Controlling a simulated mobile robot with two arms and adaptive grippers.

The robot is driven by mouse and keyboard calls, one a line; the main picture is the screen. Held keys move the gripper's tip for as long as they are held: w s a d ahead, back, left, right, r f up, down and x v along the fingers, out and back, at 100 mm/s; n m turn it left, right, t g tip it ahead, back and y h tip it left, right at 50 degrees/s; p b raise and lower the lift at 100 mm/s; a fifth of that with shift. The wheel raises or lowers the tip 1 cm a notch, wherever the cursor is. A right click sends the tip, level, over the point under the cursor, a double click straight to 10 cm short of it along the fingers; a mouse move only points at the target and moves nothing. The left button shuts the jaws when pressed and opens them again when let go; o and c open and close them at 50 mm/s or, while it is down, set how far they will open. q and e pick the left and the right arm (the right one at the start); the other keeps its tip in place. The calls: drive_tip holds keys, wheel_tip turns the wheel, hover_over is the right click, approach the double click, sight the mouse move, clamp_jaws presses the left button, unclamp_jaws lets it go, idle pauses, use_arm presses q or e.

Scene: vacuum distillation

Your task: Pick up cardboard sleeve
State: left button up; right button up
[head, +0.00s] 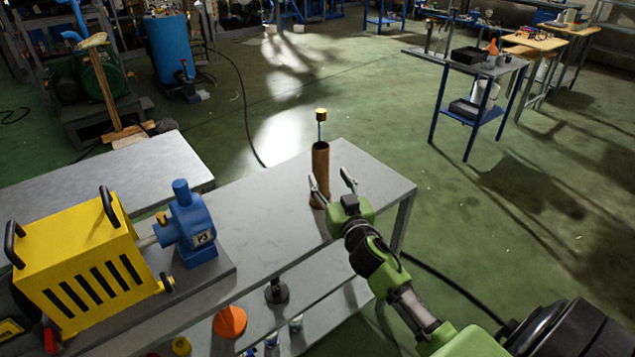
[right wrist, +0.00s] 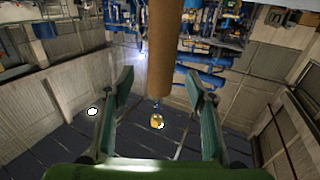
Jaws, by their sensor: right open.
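The cardboard sleeve (head: 320,161) is a brown tube standing upright on the grey table (head: 262,206). A thin blue rod with a brass-coloured cap (head: 321,115) shows above its open top. My right gripper (head: 331,183) is open around or just in front of the sleeve's lower part. In the right wrist view the sleeve (right wrist: 165,45) appears between the two spread fingers of the gripper (right wrist: 160,92), with a gap on each side. The cap (right wrist: 156,121) shows past the sleeve's end. My left gripper is not in view.
A blue pump (head: 189,226) and a yellow slotted housing (head: 84,262) stand left on the table. A lower shelf holds an orange cone (head: 229,321) and small items. A blue-legged bench (head: 466,72) stands far right. The table top between pump and sleeve is clear.

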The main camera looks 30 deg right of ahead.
sight(323, 166)
drive_tip(key=shift+x, duration=1.05)
drive_tip(key=x, duration=0.2)
drive_tip(key=r+p+x, duration=0.1)
drive_tip(key=x, duration=0.1)
drive_tip(key=shift+w, duration=0.35)
drive_tip(key=shift+w+d+f, duration=0.15)
drive_tip(key=shift+w, duration=0.25)
drive_tip(key=shift+s, duration=0.1)
clamp_jaws()
